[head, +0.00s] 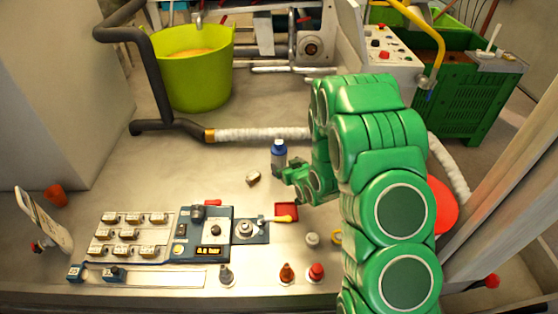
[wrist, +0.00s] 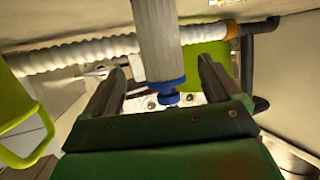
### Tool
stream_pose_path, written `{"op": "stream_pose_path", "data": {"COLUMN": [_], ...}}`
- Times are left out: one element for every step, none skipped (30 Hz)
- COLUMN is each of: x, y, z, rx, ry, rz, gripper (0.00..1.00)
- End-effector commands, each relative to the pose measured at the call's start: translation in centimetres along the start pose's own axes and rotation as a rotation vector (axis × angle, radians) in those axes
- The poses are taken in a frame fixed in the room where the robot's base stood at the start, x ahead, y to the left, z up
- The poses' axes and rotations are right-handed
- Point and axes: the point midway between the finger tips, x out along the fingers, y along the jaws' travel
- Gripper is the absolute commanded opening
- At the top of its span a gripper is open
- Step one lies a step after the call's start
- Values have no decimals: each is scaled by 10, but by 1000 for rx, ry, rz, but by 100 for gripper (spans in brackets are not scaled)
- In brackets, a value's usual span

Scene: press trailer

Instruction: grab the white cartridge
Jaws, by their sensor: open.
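The white cartridge (wrist: 158,35), a pale cylinder with a blue end, shows in the wrist view between and beyond the two fingers of my gripper (wrist: 158,78). The fingers are spread apart, with a gap on each side of it, and no grip shows. In the head view a small upright cylinder with a blue top (head: 279,154), which looks like the same cartridge, stands on the bench. My gripper (head: 292,176) is close to its lower right side there. The fingertips are small in that view, so contact cannot be told.
A small beige block (head: 253,179) lies left of the gripper. A red tray (head: 286,210) with a yellow-handled tool and a blue control box (head: 205,235) are nearer the front. A lime bucket (head: 194,75) and a white-wrapped hose (head: 262,133) are behind. Bench left of the block is clear.

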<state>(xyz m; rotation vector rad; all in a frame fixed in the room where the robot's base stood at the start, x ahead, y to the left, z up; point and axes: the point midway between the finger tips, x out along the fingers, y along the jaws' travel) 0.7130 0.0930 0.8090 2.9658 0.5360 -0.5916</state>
Motion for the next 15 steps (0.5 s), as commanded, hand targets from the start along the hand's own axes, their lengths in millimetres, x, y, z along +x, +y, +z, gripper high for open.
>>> {"op": "stream_pose_path", "data": {"x": [2,4,6,8,11,14,17,20,22,24,25,27,28,29,31], "y": [0,-1,-1,-1,-1,-1,-1,-1,-1,-1,-1,-1,-1,-1,-1], "z": [0,0,0,0,0,0,0,0,0,0,0,0,0,0,-1], "rx": [1,1,1,0,0,1,1,1,1,1,1,1,1,1,1], "ry": [2,3,4,4,4,3,2,2,1,1,1,1,1,2,2], "rz": [-1,-2,-2,-1,-1,-1,-1,-1,-1,-1,-1,-1,-1,-1,-1], "gripper": [91,91,91,91,91,91,91,91,91,91,91,91,91,91,91]}}
